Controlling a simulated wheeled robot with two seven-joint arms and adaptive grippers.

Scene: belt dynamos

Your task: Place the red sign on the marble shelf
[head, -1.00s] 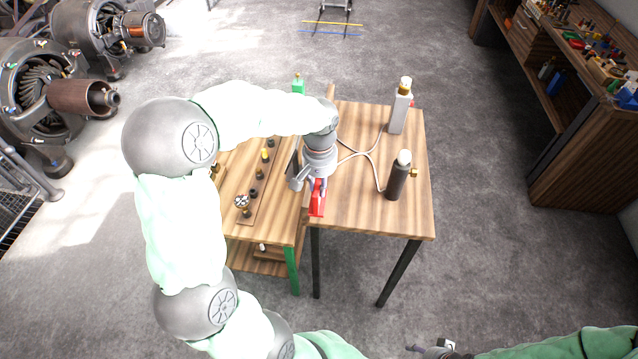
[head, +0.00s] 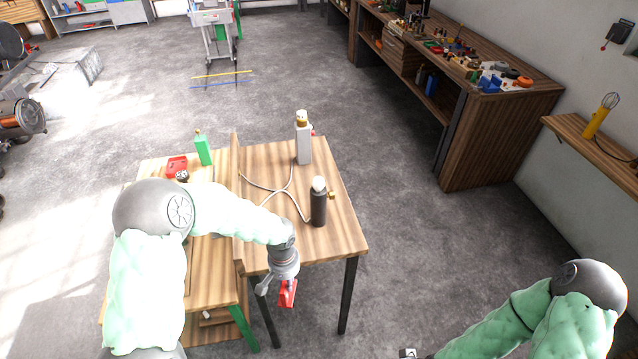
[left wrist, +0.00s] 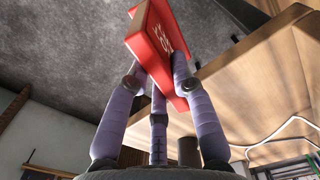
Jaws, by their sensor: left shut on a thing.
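The red sign (head: 288,293) is a small red piece with white markings, held off the near edge of the right wooden table. My left gripper (head: 286,281) is shut on it. In the left wrist view the red sign (left wrist: 150,32) sits tilted between the fingers of my left gripper (left wrist: 158,75). Only the tip of my right gripper (head: 408,353) shows at the bottom edge, and its jaws cannot be made out. I see no shelf that is clearly marble.
A wooden wall shelf (head: 615,162) is at right. Floor between is clear.

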